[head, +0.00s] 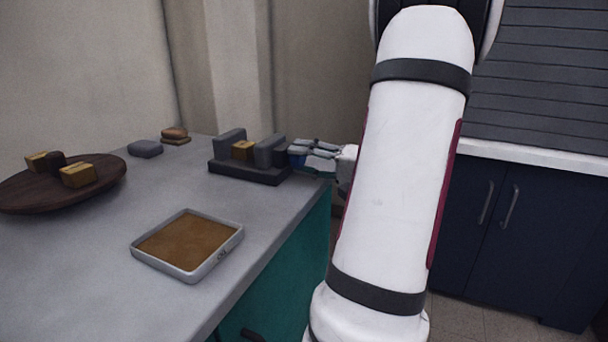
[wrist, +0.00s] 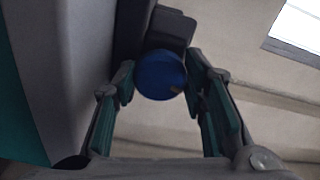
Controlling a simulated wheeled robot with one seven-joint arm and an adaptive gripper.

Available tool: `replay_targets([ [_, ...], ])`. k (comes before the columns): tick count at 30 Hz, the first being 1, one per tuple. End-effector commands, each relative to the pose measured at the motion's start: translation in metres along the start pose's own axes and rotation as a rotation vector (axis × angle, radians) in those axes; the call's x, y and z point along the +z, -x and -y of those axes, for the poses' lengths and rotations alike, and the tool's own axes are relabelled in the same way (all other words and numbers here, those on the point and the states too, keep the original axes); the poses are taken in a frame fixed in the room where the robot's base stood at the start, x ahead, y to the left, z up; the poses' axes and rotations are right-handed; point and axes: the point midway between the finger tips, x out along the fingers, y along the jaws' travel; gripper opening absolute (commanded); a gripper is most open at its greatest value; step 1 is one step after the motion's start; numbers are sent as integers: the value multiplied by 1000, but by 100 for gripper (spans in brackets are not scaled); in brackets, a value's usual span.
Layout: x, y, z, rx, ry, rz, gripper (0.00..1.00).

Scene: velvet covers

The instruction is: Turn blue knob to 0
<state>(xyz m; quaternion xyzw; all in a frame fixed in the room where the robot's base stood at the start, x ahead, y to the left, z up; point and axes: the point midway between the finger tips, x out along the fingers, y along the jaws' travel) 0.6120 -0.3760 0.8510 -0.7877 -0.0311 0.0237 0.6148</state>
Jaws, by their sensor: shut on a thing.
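The blue knob (wrist: 160,76) is a round blue disc in the middle of the wrist view, with a small pale reddish mark near its right edge. It sits on the side of a dark device (head: 247,172) on the counter, which has two grey upright blocks. My gripper (wrist: 162,90) has one finger on each side of the knob and is shut on it. In the head view my gripper (head: 305,157) reaches the device's right end from the right, and only a bit of blue shows between the fingers. I cannot read any number on the knob.
A tan block (head: 242,150) sits between the device's uprights. On the grey counter (head: 115,240) are a tray with brown contents (head: 187,243), a round dark wooden board (head: 30,191) with tan blocks, and a small grey item (head: 145,148). Dark blue cabinets (head: 500,225) stand at the right.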

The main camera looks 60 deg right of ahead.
Motion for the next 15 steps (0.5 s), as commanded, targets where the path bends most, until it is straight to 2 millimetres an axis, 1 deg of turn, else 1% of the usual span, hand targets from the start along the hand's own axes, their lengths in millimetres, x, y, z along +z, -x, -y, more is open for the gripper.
replay_targets([
  [1,1,0,-4,2,23,1,11],
  [6,1,0,-3,2,75,1,11],
  [15,1,0,-1,3,107,1,11],
])
